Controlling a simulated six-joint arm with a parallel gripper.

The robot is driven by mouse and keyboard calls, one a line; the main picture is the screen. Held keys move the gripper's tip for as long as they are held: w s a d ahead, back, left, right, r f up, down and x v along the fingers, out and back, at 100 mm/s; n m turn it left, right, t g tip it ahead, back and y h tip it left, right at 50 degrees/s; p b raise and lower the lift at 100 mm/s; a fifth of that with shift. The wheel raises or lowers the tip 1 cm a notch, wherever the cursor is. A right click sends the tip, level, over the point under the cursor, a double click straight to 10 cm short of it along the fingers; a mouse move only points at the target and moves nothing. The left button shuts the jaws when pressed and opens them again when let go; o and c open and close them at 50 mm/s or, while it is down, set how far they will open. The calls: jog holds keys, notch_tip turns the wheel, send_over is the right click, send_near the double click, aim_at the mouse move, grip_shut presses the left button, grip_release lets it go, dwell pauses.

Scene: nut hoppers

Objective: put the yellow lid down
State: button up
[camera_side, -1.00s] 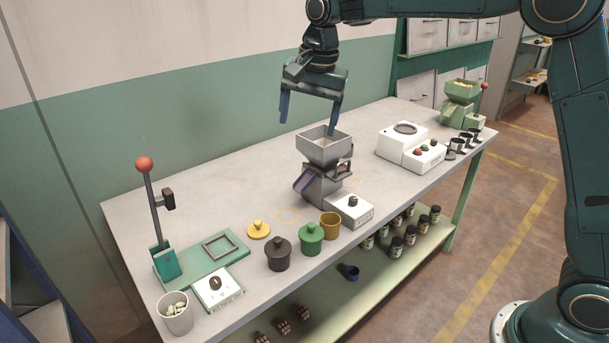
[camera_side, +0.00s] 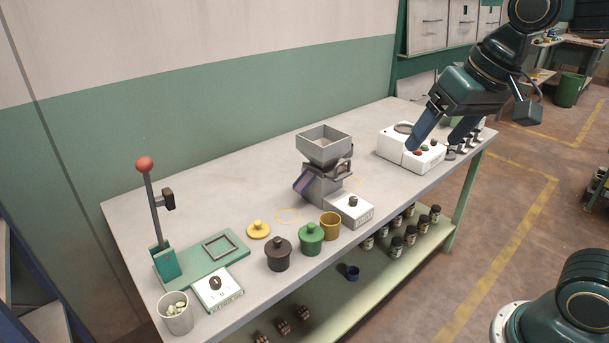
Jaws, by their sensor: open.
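The yellow lid (camera_side: 258,229) lies flat on the table, knob up, left of the dark lidded pot. A yellow pot without a lid (camera_side: 330,226) stands at the table's front edge, right of the green pot. My gripper (camera_side: 436,146) is open and empty. It is in front of the white button box at the right end of the table, far from the lid. Its fingers point down to the left.
The grey hopper (camera_side: 324,147) stands mid-table behind a small white switch box (camera_side: 351,210). A dark pot (camera_side: 278,255) and a green pot (camera_side: 311,239) have lids on. A thin yellow ring mark (camera_side: 288,215) is on the table. The white button box (camera_side: 399,157) is partly hidden by my gripper.

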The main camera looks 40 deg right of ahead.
jog(key=s+f+n+t, duration=0.1)
jog(key=s+f+n, duration=0.2)
jog(key=s, duration=0.6)
jog(key=shift+d+f, duration=0.45)
jog(key=shift+f, duration=0.45)
